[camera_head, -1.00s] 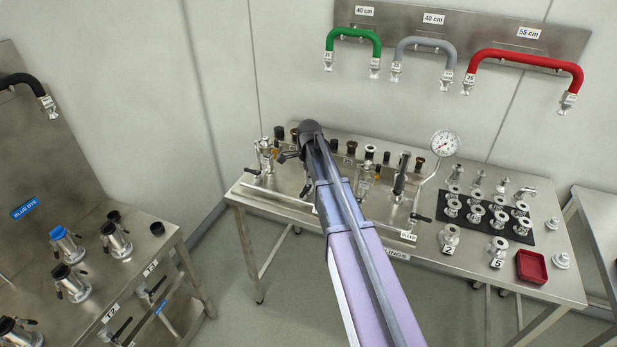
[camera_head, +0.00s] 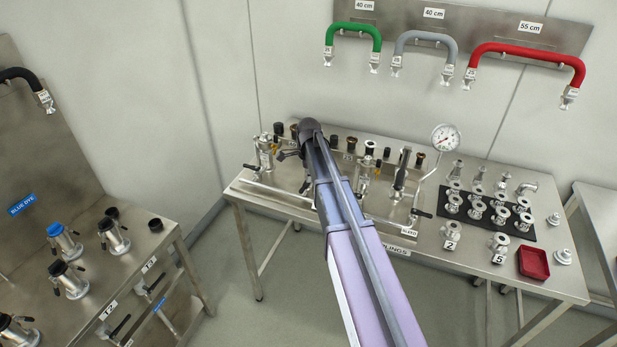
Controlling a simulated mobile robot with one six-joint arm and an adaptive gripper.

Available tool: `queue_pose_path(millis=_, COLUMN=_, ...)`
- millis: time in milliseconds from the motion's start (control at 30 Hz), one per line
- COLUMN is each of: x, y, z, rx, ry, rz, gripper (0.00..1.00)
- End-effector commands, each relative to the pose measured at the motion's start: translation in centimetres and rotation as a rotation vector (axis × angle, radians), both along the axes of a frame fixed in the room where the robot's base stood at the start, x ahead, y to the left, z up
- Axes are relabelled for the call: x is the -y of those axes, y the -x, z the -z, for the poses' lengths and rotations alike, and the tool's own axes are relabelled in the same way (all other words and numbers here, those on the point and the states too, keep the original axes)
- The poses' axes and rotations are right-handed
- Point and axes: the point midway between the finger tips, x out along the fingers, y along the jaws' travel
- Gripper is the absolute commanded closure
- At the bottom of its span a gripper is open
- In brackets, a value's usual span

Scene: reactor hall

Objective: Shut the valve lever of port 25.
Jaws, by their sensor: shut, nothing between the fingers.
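My arm reaches over the steel bench (camera_head: 455,262) from the bottom of the picture, and its dark wrist is above the bench's left part. My gripper (camera_head: 284,155) points left and down beside the leftmost valve fitting (camera_head: 264,150). Its fingers are small and dark, and they look closed and empty. I cannot tell whether they touch a lever. A second upright valve fitting (camera_head: 365,172) stands just right of my arm. No port number 25 is readable on the bench, so I cannot tell which lever is port 25's. My arm hides the bench between the two fittings.
A round gauge (camera_head: 445,138) stands on a bent pipe, with a black-handled lever (camera_head: 421,213) low in front. Couplings stand on a black mat (camera_head: 487,215) beside a red tray (camera_head: 533,262). Hoses hang on the wall. Another bench (camera_head: 150,245) is at the left, with floor between.

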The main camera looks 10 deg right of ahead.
Motion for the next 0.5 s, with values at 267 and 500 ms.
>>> queue_pose_path(millis=267, x=0.0, y=0.0, z=2.0, rx=0.000, ry=0.000, rz=0.000, gripper=1.00)
queue_pose_path(millis=500, x=0.0, y=0.0, z=3.5, rx=0.000, ry=0.000, rz=0.000, gripper=1.00)
